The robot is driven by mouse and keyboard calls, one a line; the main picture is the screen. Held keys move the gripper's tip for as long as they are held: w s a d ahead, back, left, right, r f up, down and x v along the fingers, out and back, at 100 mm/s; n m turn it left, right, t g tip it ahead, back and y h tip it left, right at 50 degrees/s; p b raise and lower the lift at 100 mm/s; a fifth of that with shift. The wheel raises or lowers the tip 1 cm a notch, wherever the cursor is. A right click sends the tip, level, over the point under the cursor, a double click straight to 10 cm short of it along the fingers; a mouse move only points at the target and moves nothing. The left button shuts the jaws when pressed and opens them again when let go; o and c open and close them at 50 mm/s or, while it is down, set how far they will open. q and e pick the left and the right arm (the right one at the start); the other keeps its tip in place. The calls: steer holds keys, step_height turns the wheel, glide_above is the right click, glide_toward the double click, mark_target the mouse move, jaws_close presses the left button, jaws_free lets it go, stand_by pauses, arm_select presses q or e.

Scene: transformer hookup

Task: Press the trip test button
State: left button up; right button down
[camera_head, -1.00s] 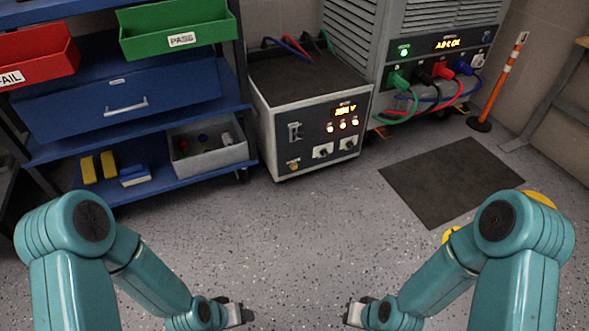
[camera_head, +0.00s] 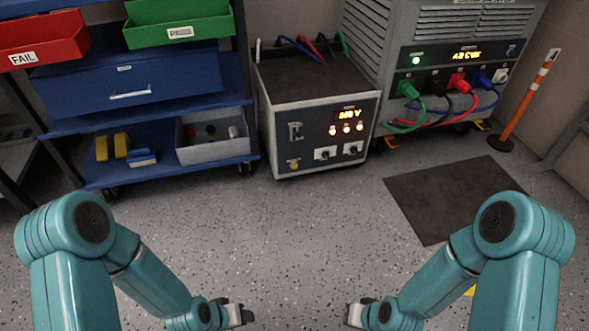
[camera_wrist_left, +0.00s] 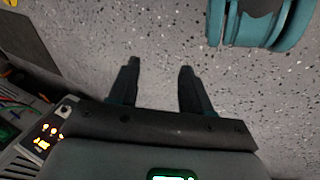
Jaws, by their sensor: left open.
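A grey test cabinet (camera_head: 287,135) stands on the floor ahead, with a lit yellow display, several lit round buttons (camera_head: 346,128), knobs and a small yellowish round button (camera_head: 293,164) low on its front. I cannot read which one is the trip test button. Part of this panel shows at the lower left of the left wrist view (camera_wrist_left: 42,143). My left gripper (camera_head: 248,316) is low at the bottom of the head view, well apart from the cabinet; its fingers are spread and empty in the left wrist view (camera_wrist_left: 158,88). My right gripper (camera_head: 350,316) is also low and far from it; its jaws are unclear.
A larger grey unit (camera_head: 455,55) with coloured plugs and cables stands behind right. A blue shelf cart (camera_head: 70,125) with red and green bins is at left. A dark mat (camera_head: 450,195) and an orange-white post (camera_head: 525,100) are at right. The floor ahead is clear.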

arm_select(q)
steer(key=shift+d, duration=0.3)
